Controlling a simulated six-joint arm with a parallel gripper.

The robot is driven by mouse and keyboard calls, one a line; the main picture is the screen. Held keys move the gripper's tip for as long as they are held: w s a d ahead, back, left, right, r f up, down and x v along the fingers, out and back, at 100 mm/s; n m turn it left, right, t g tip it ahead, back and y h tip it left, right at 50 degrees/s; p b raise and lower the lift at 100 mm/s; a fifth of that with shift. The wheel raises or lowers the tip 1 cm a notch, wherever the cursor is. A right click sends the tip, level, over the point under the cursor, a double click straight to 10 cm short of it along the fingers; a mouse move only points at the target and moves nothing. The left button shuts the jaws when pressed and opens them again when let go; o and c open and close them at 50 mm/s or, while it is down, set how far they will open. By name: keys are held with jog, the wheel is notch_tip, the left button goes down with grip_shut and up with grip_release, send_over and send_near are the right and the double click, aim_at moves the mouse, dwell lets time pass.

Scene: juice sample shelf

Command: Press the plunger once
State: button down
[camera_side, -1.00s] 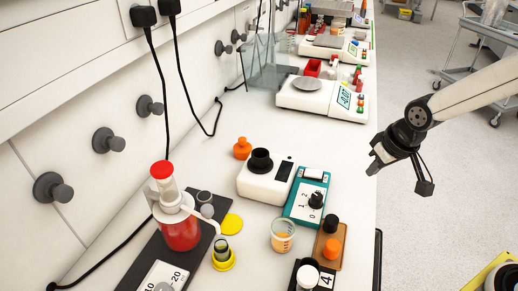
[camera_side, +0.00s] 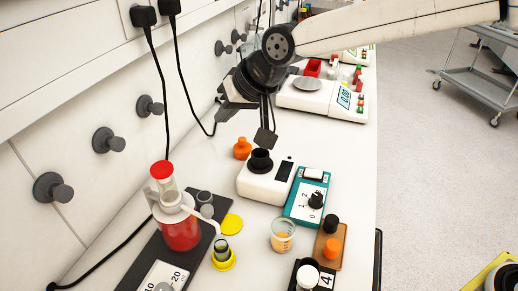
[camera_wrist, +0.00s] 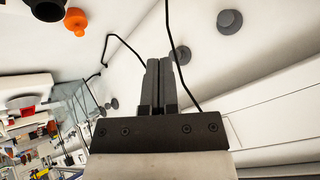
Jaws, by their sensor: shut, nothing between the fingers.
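The dispenser bottle (camera_side: 180,228) holds red liquid and stands upright on a dark board at the lower left in the side view. Its plunger (camera_side: 161,170) has a red top and appears raised above the bottle. My gripper (camera_side: 222,90) is near the wall, above and to the right of the plunger, clear of it. In the wrist view, the two fingers of my gripper (camera_wrist: 160,62) are together and empty. The bottle cannot be made out in the wrist view.
Below my gripper stand an orange stopper (camera_side: 242,148), a white mixer (camera_side: 266,183) with a black cup, and a teal stirrer (camera_side: 306,197). A beaker (camera_side: 282,236) stands nearer. Wall knobs (camera_side: 108,140) and black cables (camera_side: 159,80) line the wall.

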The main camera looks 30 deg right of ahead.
aim_at(165, 168)
jog(key=s+a+r+y, duration=0.1)
jog(key=a+r, duration=0.2)
jog(key=a, duration=0.3)
jog(key=s+a+r+y, duration=0.1)
jog(key=a+r, duration=0.2)
jog(key=a, duration=0.3)
jog(key=shift+a, duration=0.35)
jog(key=shift+f, duration=0.2)
jog(key=shift+f, duration=4.2)
